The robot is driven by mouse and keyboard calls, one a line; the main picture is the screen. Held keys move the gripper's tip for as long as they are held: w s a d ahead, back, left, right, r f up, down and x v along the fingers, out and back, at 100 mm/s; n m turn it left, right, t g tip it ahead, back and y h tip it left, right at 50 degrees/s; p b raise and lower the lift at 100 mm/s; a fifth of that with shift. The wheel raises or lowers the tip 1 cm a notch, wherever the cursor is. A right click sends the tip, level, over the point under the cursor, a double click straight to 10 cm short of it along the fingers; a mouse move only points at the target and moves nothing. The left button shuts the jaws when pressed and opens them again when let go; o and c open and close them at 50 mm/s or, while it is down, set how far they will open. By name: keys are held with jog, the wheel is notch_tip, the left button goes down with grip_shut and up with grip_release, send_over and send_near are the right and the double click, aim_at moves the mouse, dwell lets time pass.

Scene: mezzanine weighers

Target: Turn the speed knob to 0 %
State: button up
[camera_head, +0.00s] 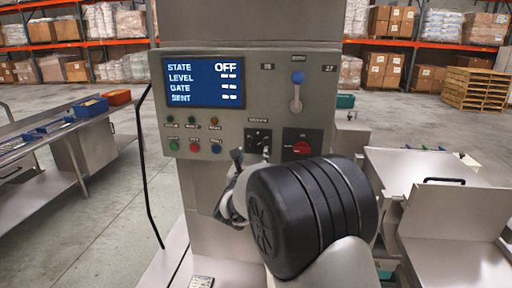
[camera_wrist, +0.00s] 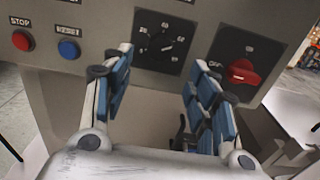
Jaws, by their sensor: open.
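The speed knob (camera_head: 258,142) is a small black dial on a black plate, low in the middle of the grey control panel. In the wrist view the knob (camera_wrist: 166,47) has white scale numbers around it; its exact setting is too small to read surely. My gripper (camera_head: 251,156) is just below and in front of the knob, partly hidden by my own arm. In the wrist view my gripper (camera_wrist: 160,68) is open, with its blue-padded fingers apart and nothing between them. The knob shows beyond the gap between the fingertips, and no contact is visible.
A red rotary switch (camera_wrist: 243,72) sits close right of the knob. Red (camera_wrist: 22,40) and blue (camera_wrist: 68,49) push buttons are to the left. The screen (camera_head: 203,81) reads STATE OFF. A blue-topped lever (camera_head: 297,91) is above. Steel tables (camera_head: 70,150) stand at left.

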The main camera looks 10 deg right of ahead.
aim_at(257, 145)
jog(key=x, duration=0.8)
jog(key=shift+w+d, duration=0.1)
jog(key=shift+w, duration=0.2)
jog(key=shift+c, duration=0.5)
jog(key=c, duration=1)
